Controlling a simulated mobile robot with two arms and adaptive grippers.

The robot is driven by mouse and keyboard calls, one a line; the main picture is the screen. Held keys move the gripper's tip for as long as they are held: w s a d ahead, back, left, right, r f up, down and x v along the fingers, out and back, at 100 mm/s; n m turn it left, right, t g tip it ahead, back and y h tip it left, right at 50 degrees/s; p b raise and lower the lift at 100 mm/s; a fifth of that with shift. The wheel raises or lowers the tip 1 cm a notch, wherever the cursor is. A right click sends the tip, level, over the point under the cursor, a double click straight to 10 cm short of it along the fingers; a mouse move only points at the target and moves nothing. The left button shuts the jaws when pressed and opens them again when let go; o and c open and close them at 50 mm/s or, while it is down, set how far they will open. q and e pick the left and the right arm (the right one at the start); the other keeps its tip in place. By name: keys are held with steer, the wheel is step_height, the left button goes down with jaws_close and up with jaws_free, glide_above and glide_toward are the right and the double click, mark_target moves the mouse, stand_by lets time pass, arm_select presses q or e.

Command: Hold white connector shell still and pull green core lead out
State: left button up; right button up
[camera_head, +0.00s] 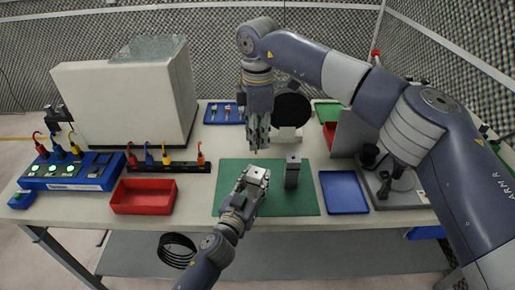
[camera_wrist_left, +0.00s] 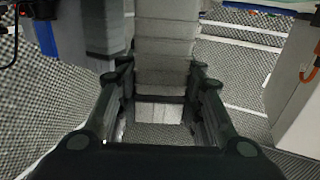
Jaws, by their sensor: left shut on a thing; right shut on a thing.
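The white connector shell (camera_head: 258,174) is a small pale block above the green mat, at the end of my left gripper (camera_head: 250,180). That gripper is shut on it. In the left wrist view, my left gripper (camera_wrist_left: 160,115) has a finger on each side of a pale, stepped block. My right gripper (camera_head: 258,147) points down just above the shell, with a small gap between them in the head view. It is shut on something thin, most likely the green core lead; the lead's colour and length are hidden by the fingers.
A green mat (camera_head: 285,203) lies under my grippers. A dark grey upright block (camera_head: 292,171) stands just right of the shell. A blue tray (camera_head: 343,192) lies to the right, a red bin (camera_head: 144,196) to the left. A rack (camera_head: 168,167) with coloured leads stands behind the bin.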

steer(key=shift+r, duration=0.4)
arm_select(q)
steer(key=o, duration=1.2)
steer(key=shift+s, duration=0.1)
